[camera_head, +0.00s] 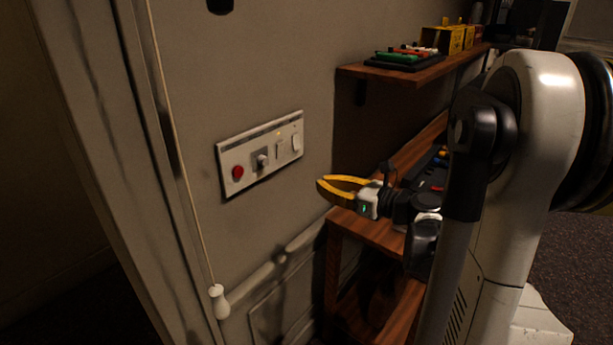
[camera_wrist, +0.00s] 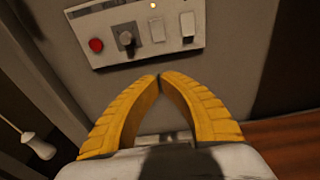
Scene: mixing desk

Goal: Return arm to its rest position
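My gripper (camera_head: 322,188) has yellow curved fingers and is held out in front of the wall, a little above the wooden desk's left end. In the wrist view its fingertips (camera_wrist: 160,78) meet or nearly meet, with nothing visible between them. The arm is stretched out to the left in the head view. A white wall panel (camera_head: 259,152) with a red button, a dark knob and light switches is beyond the fingertips. It also shows in the wrist view (camera_wrist: 150,57), apart from the fingers.
A wooden desk (camera_head: 375,233) with dark equipment stands beneath my gripper, partly hidden by my arm. A wooden shelf (camera_head: 425,75) above holds small devices and yellow boxes. A pull cord with a white handle (camera_head: 219,301) hangs at the left by the door frame.

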